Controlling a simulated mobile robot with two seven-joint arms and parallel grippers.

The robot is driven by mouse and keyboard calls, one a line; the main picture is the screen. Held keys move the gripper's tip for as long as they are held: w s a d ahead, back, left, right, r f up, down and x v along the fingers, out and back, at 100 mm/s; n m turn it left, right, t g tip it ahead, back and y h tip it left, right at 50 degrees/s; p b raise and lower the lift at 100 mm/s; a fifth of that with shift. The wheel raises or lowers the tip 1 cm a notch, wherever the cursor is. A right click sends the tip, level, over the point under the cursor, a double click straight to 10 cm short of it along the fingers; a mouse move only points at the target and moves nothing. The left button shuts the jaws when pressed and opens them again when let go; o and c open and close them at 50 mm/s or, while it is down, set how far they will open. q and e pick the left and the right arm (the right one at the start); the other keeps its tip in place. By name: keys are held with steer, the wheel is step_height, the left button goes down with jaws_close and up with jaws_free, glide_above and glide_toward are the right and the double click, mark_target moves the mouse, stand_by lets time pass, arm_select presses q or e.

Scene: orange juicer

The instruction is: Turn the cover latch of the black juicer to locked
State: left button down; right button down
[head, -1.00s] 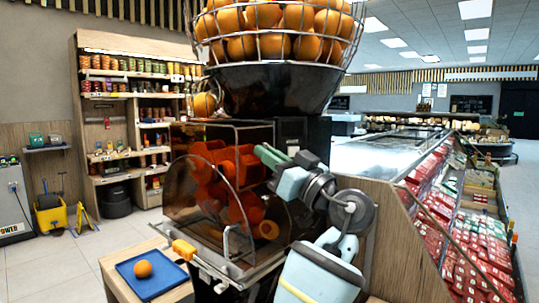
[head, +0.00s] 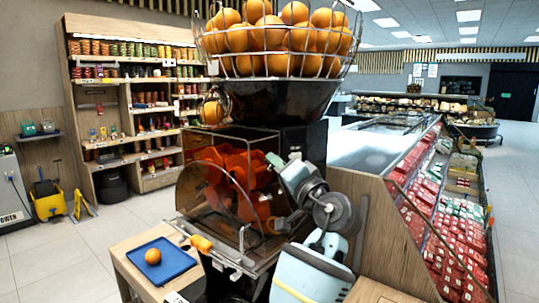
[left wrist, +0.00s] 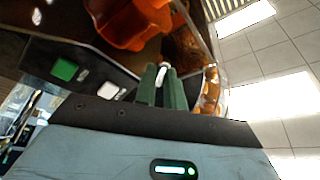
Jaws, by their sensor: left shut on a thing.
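The black juicer (head: 275,98) stands in the middle of the head view, with a tinted clear cover (head: 203,200) over its orange-red press parts (head: 235,168). My left gripper (head: 274,160) is at the right side of the cover, near its upper edge. In the left wrist view its green fingers (left wrist: 161,88) are closed together on a small white piece (left wrist: 163,72), which looks like the cover latch. The fingers hide most of it, and I cannot read its angle. My right gripper is not in view.
A wire basket of oranges (head: 280,45) tops the juicer. A blue tray (head: 174,266) with one orange (head: 152,256) lies on the wooden counter. A meat display (head: 430,215) stands at the right.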

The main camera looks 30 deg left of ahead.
arm_select(q)
steer(key=shift+r+m+h+p, duration=0.15)
steer(key=shift+m+h, duration=0.4)
steer(key=shift+m, duration=0.8)
steer(key=shift+f+m+h+p, duration=0.15)
steer(key=shift+m+h, duration=0.35)
steer(key=shift+m, duration=0.8)
steer(key=shift+r+m+h+p, duration=0.2)
steer(key=shift+m+h, duration=0.35)
steer(key=shift+m, duration=0.8)
steer(key=c, duration=1.5)
jaws_free()
steer(key=shift+f, duration=0.1)
